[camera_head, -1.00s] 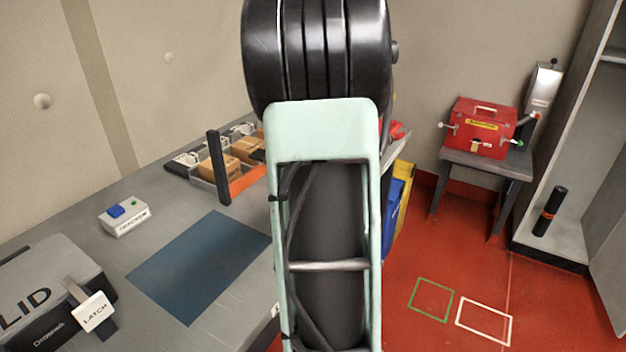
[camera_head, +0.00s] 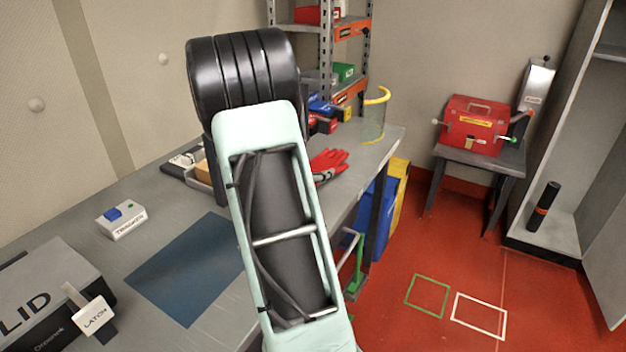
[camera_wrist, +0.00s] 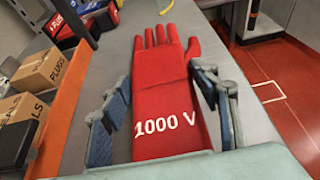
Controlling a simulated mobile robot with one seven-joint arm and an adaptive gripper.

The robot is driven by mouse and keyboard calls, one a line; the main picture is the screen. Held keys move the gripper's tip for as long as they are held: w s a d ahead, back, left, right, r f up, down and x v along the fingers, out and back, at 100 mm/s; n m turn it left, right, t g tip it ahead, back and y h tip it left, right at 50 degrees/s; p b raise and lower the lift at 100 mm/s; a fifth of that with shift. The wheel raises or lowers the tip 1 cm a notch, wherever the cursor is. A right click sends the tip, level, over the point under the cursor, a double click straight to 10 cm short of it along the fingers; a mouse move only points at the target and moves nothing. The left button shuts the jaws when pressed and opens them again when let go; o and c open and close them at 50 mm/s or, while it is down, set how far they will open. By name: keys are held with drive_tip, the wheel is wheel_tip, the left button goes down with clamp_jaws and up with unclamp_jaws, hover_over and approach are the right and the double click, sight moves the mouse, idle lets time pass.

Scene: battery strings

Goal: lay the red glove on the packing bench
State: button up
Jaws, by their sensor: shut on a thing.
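The red glove (camera_wrist: 165,90), marked "1000 V", lies between the two fingers of my gripper (camera_wrist: 162,88) in the wrist view, its fingers pointing away. My gripper is shut on the glove's cuff part. In the head view the glove (camera_head: 328,160) shows just right of my arm, over the far part of the grey bench (camera_head: 372,153). I cannot tell whether the glove touches the bench top (camera_wrist: 108,62).
A yellow-rimmed clear visor (camera_head: 373,115) and a shelf rack (camera_head: 364,60) are at the far end. A blue mat (camera_head: 185,275), a tracker box (camera_head: 121,222) and a lidded case (camera_head: 45,290) are nearer.

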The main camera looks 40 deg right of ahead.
wheel_tip(320, 180, down, 3)
drive_tip(key=shift+w+a+f, duration=0.1)
drive_tip(key=shift+w+f, duration=0.05)
drive_tip(key=shift+f, duration=0.05)
drive_tip(key=o, duration=1.2)
drive_tip(key=v, duration=1.2)
drive_tip(key=shift+r, duration=0.1)
